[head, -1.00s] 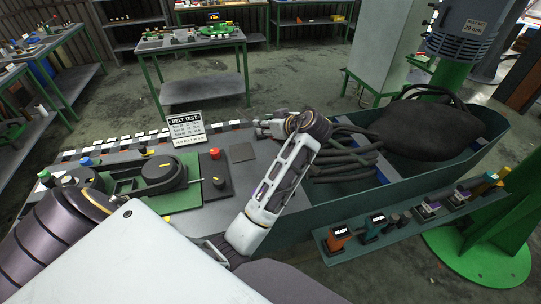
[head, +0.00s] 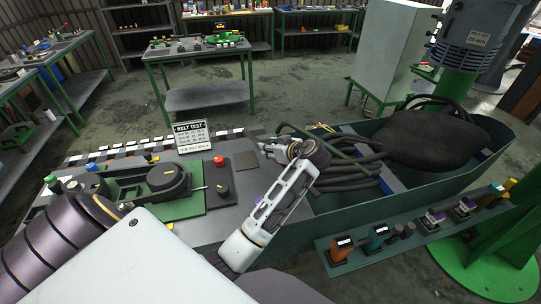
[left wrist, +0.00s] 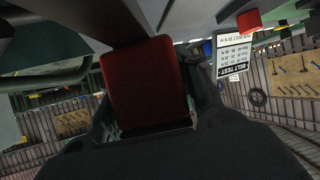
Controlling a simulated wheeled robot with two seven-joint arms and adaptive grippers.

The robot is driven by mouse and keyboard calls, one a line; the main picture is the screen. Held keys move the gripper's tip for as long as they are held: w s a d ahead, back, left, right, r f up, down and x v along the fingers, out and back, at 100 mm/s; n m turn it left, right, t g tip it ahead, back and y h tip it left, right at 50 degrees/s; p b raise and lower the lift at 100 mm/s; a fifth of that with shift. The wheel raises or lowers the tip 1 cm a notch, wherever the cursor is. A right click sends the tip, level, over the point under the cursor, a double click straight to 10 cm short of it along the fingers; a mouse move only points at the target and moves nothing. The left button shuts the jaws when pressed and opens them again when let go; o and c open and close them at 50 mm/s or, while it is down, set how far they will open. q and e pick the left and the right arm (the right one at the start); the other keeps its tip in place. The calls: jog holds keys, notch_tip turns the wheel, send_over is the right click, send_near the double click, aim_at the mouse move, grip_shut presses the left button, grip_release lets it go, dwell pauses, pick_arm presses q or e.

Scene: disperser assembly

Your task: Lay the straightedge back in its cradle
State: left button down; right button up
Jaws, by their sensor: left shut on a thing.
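My left gripper (head: 268,148) is at the end of the white arm in the middle of the head view. It is over the right part of the grey bench (head: 225,228), right of the belt test sign. In the left wrist view a dark red block (left wrist: 146,85) sits between the dark fingers, and the gripper is shut on it. I take it for part of the straightedge; its length is hidden and I cannot make it out in the head view. I cannot pick out the cradle for certain. My right gripper is not in view.
The belt test sign (head: 190,137) stands at the bench's back edge. A red button (head: 219,161) and a green plate with a round dark pulley (head: 168,180) are left of my gripper. Dark hoses (head: 345,172) lie in the green trough on the right. A tool shelf (head: 408,232) runs along the front right.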

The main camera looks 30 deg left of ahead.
pick_arm(q)
jog(key=shift+f, duration=1.75)
jog(key=shift+f, duration=0.4)
jog(key=shift+f, duration=0.25)
jog(key=c, duration=1.2)
grip_release()
jog(key=shift+c, duration=0.2)
jog(key=shift+o, duration=1.3)
